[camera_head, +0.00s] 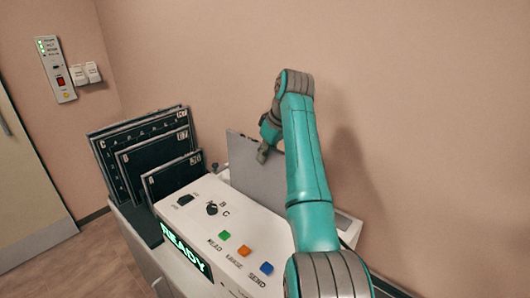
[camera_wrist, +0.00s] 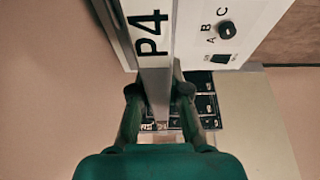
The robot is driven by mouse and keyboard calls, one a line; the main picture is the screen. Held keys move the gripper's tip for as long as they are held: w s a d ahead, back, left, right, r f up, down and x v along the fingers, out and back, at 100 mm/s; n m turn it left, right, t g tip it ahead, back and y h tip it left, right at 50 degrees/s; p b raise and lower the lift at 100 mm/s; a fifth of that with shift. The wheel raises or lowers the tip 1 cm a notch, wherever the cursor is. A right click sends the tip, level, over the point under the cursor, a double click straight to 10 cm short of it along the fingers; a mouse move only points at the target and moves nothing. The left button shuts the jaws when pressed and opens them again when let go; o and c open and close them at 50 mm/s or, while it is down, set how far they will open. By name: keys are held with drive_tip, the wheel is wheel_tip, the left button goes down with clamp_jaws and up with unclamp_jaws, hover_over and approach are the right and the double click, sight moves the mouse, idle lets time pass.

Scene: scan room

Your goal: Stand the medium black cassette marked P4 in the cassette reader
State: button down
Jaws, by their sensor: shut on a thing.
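My gripper (camera_head: 264,152) is shut on the edge of a flat upright cassette (camera_head: 258,172), whose broad face looks grey in the head view. In the wrist view the cassette's light edge (camera_wrist: 154,75) carries the mark P4 and runs between the two fingers of my gripper (camera_wrist: 158,92). The white cassette reader (camera_head: 225,225) has a lit green READY display. The cassette stands up behind the reader's control panel. Its lower edge is hidden there, so I cannot tell whether it rests in a slot.
Several black cassettes (camera_head: 150,158) stand in a row at the left of the reader. The panel has a knob (camera_head: 212,209) and green, orange and blue buttons. A bare wall (camera_head: 400,100) is close behind and to the right. A switch box (camera_head: 55,68) hangs far left.

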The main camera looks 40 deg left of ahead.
sight(265, 167)
drive_tip(key=shift+f, duration=0.75)
drive_tip(key=shift+f, duration=0.35)
drive_tip(key=shift+f, duration=0.9)
drive_tip(key=c, duration=1.1)
unclamp_jaws()
drive_tip(key=shift+f, duration=0.1)
drive_tip(key=v, duration=1.2)
drive_tip(key=shift+d, duration=0.1)
